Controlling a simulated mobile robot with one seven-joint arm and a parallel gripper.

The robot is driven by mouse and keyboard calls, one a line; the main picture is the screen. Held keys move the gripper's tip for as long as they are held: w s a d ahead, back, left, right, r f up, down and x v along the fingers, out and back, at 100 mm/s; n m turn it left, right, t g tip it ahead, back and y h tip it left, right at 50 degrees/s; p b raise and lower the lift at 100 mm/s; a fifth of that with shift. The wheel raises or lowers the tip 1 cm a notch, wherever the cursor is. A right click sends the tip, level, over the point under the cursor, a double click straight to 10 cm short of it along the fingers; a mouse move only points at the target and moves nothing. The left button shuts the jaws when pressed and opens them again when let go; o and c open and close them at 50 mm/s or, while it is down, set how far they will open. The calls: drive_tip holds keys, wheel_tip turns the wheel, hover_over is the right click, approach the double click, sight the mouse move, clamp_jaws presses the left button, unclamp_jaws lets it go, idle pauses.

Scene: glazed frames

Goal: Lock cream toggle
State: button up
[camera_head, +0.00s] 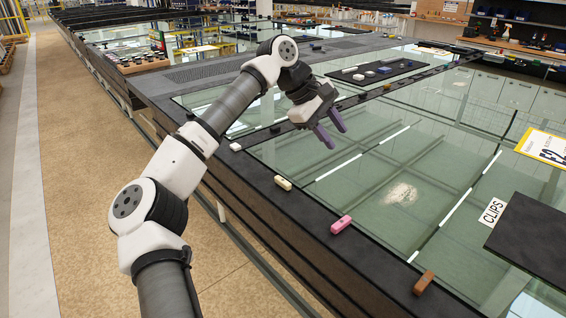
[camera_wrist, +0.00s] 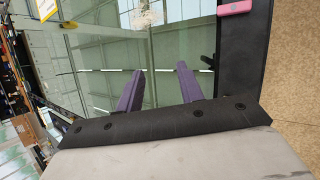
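The cream toggle (camera_head: 283,183) is a small block on the dark frame rail (camera_head: 258,178) along the near edge of the glass, in the head view. My gripper (camera_head: 336,139) has purple fingers and is above the glass, up and to the right of the cream toggle and apart from it. In the wrist view its fingers (camera_wrist: 158,72) stand apart with nothing between them. I cannot make out the cream toggle in the wrist view. I cannot tell from its shape whether it is locked.
A pink toggle (camera_head: 341,224) and a brown toggle (camera_head: 423,283) sit further along the rail; a white one (camera_head: 235,147) sits the other way. A dark tray (camera_head: 378,71) with small items is at the back. A dark panel (camera_head: 532,236) labelled CLIPS is at right.

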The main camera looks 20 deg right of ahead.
drive_tip(key=w+a+f+t+y, duration=0.1)
drive_tip(key=w+a+y, duration=0.2)
drive_tip(key=w, duration=0.1)
drive_tip(key=t+y+p, duration=0.1)
drive_tip(key=y, duration=0.3)
hover_over(283, 180)
drive_tip(key=shift+m, duration=0.3)
wheel_tip(283, 180, down, 14)
drive_tip(key=p, duration=0.3)
drive_tip(key=shift+r, duration=0.1)
drive_tip(key=shift+c, duration=0.5)
clamp_jaws()
